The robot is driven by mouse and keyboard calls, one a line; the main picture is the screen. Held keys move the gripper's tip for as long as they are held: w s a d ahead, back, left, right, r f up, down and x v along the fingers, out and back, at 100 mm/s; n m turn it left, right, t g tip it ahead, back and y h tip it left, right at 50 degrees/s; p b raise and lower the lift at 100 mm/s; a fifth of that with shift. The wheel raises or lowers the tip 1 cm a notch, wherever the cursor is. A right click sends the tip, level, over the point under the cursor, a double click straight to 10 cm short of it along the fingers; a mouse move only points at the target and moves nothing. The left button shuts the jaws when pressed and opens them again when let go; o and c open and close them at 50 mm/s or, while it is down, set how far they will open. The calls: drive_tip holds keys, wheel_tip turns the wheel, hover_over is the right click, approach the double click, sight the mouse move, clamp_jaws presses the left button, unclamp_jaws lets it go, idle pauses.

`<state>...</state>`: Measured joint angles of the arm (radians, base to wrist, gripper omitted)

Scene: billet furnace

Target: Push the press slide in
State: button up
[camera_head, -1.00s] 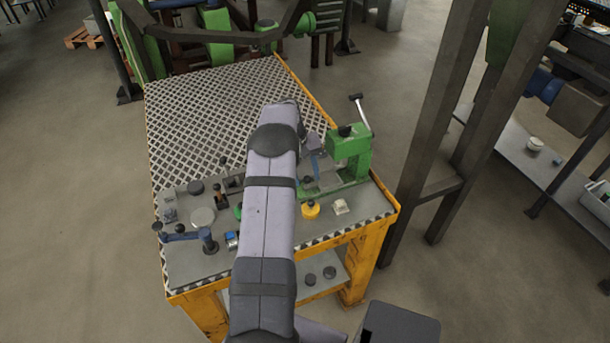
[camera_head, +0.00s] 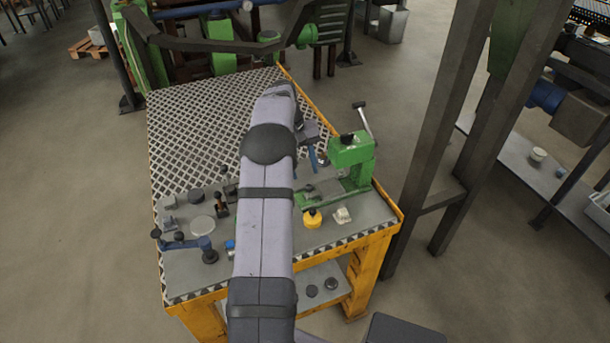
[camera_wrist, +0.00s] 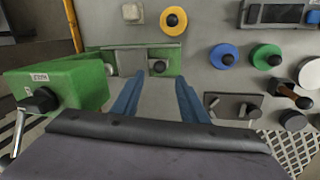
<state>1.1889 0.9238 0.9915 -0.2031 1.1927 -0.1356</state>
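The green press (camera_head: 351,152) stands at the right side of the yellow-framed table, with a lever on top. It also shows at the left of the wrist view (camera_wrist: 62,88). Its slide, a grey plate with a dark knob (camera_wrist: 158,66), lies in the green base, partly in front of my fingertips in the wrist view. The base also shows in the head view (camera_head: 335,193). My gripper (camera_wrist: 160,82) has two blue fingers spread apart with nothing between them. In the head view my gripper (camera_head: 313,156) is just left of the press; contact with the slide cannot be told.
A blue-handled lever (camera_head: 190,243) and several dark knobs are at the left. The perforated tabletop (camera_head: 200,120) behind is clear. A dark post (camera_head: 440,130) stands right of the table.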

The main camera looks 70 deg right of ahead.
drive_tip(key=shift+r, duration=0.1)
